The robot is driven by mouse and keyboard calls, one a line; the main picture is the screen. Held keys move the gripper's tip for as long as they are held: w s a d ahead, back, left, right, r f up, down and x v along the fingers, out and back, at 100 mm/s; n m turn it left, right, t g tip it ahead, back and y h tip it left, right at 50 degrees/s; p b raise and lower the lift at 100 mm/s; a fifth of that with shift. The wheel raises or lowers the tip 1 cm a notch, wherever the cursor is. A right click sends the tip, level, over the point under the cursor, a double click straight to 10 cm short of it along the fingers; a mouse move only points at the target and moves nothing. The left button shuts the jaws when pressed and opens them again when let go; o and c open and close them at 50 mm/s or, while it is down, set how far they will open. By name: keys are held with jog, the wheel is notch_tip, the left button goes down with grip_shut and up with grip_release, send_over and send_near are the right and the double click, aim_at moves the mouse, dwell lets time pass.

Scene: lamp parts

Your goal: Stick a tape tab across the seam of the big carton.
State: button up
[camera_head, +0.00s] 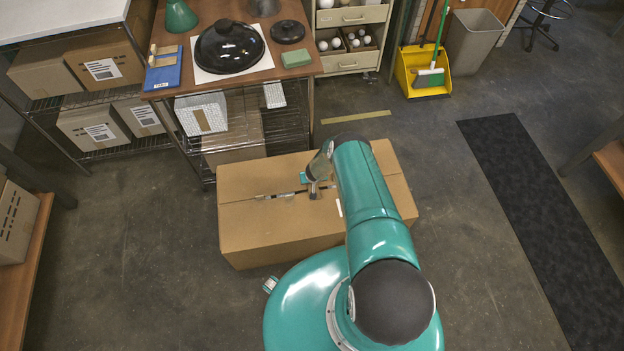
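The big brown carton (275,230) stands on the floor in front of my body, with its top closed. Its seam (237,201) runs left to right across the top. My teal arm reaches over the right part of the carton and hides some of its top. My gripper (315,190) is at the grey end of the arm, over or at the seam. A thin dark and pale strip (280,195) lies along the seam beside it, and a small teal piece shows just behind. I cannot make out a tape tab for sure, nor whether the fingers are open.
Behind the carton is a bench (285,72) with a black lamp shade (229,48), a green block (296,58) and a blue tray (163,75). A yellow dustpan (424,72) and a grey bin (473,40) stand farther back. A dark mat (535,200) lies on clear floor at right.

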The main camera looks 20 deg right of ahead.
dwell(0.4)
jog(key=o, duration=1)
jog(key=v, duration=1.3)
jog(key=shift+s+r, duration=0.15)
jog(key=shift+r, duration=0.2)
